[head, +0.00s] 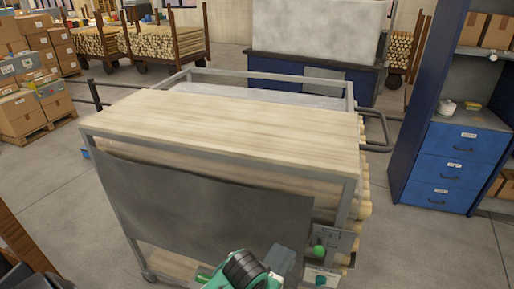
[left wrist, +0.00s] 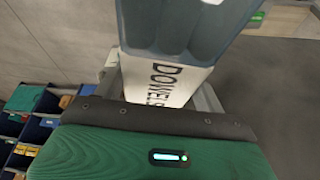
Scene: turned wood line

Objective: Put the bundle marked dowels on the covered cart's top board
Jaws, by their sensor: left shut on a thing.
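The covered cart (head: 118,205) stands in front of me in the head view, with a grey sheet over its near side. Its pale wooden top board (head: 230,125) is bare. My left gripper (left wrist: 165,90) is shut on the bundle marked dowels (left wrist: 168,84); the left wrist view shows the lettered white face between the fingers and a blue-grey part above it. In the head view my green left arm shows at the bottom, in front of the cart's near side. I cannot clearly make out the bundle there. My right gripper is not in view.
Pale rods stick out of the cart's right end, near small plates with green knobs (head: 319,250). A blue cabinet (head: 442,165) stands to the right. Stacked cartons (head: 30,110) and rod-laden trolleys (head: 165,45) stand at the back left.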

